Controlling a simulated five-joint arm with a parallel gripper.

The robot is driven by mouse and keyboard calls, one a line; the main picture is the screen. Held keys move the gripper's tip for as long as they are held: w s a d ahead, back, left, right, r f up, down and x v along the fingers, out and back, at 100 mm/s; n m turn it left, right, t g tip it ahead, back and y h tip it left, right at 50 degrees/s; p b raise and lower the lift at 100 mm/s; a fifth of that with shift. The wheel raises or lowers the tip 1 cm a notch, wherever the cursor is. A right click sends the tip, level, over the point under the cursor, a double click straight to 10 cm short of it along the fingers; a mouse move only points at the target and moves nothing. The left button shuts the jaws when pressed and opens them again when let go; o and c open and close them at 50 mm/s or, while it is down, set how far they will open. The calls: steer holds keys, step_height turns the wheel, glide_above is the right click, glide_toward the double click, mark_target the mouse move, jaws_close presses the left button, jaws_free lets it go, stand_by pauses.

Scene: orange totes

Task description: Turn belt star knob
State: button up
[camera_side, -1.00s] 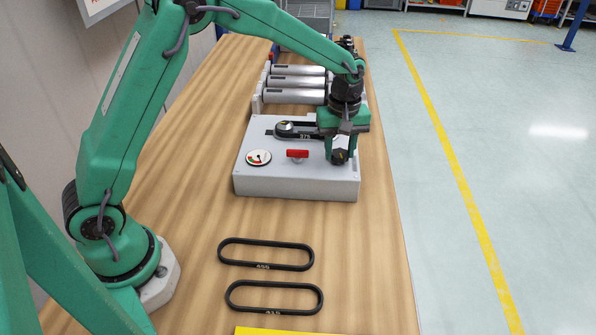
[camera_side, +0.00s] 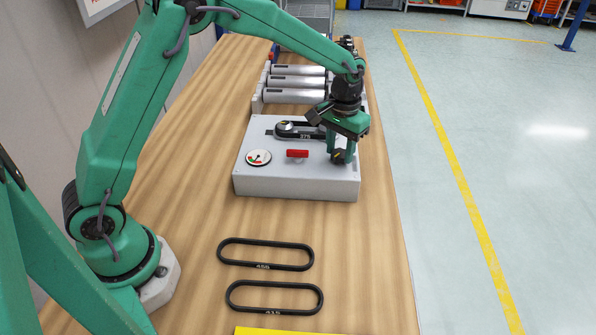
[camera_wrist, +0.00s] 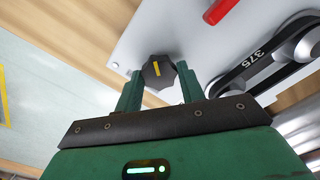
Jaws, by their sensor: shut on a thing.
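The black star knob (camera_side: 338,156) stands at the right front of the grey box (camera_side: 290,184). It also shows in the wrist view (camera_wrist: 159,72) with a yellow mark on top. My gripper (camera_side: 341,148) points down over it, and its two green fingers are shut on the knob from both sides, as the wrist view shows (camera_wrist: 160,88). A black belt marked 375 (camera_side: 306,135) runs round pulleys at the back of the box; my gripper partly hides its right end in the side view.
A red handle (camera_side: 297,153) and a round gauge (camera_side: 258,157) are on the box, left of the knob. Two loose belts, one upper (camera_side: 266,254) and one lower (camera_side: 274,297), lie on the wooden table (camera_side: 190,215) in front. Metal rollers (camera_side: 295,96) stand behind.

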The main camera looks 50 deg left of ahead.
mark_target(339, 153)
steer(key=shift+r+m, duration=0.1)
steer(key=shift+m, duration=1)
steer(key=o, duration=1)
step_height(339, 153, up, 7)
steer(key=shift+r, duration=0.35)
steer(key=shift+r, duration=0.1)
